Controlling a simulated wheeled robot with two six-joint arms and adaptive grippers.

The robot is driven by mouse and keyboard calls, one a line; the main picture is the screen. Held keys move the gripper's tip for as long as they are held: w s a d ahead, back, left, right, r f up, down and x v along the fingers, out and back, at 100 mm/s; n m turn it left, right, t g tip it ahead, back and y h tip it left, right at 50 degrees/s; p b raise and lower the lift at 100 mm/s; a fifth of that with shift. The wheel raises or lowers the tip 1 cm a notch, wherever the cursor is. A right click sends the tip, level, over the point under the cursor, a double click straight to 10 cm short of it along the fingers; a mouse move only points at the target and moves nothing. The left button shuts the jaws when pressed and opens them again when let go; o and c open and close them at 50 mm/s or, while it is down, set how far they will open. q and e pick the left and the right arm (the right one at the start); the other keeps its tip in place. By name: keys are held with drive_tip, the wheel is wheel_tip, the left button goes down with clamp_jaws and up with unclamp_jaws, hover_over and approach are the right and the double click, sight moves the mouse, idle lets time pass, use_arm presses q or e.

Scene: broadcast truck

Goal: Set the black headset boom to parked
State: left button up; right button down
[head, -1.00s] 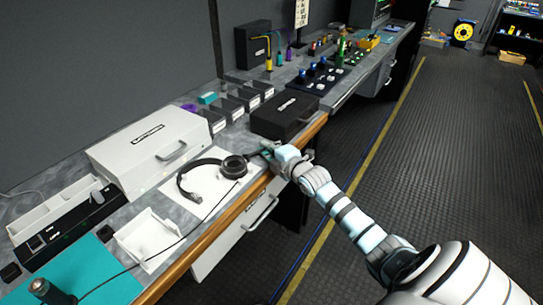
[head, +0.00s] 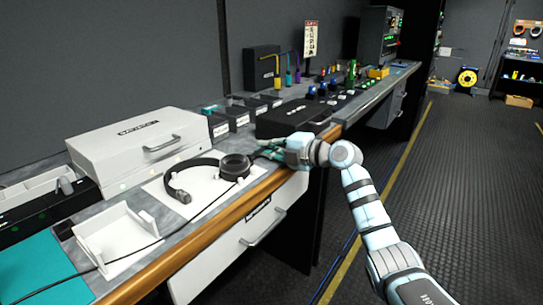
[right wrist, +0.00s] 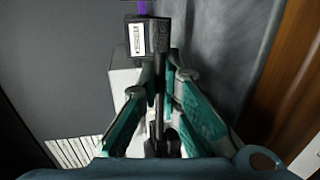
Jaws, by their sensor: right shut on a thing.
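The black headset (head: 178,170) lies on a white pad (head: 158,190) near the wooden front edge of the desk. Its round earcup (head: 235,166) faces up at the right end of the headband. My right gripper (head: 266,150) is just right of the earcup, low over the desk, with its teal fingers shut on the slim black boom. In the right wrist view a dark bar (right wrist: 160,88), apparently the boom, runs between the teal fingers (right wrist: 158,115). The fingers hide much of the boom in the head view. My left gripper is not in view.
A black case (head: 290,118) stands just behind my right gripper. A white case (head: 138,150) with a handle is behind the headset. A white open tray (head: 115,240) sits at the front left, with a thin cable crossing it. The floor to the right is clear.

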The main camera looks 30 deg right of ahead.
drive_tip(key=c, duration=2)
unclamp_jaws()
drive_tip(key=shift+c, duration=0.2)
drive_tip(key=v, duration=1.2)
drive_tip(key=shift+r, duration=0.1)
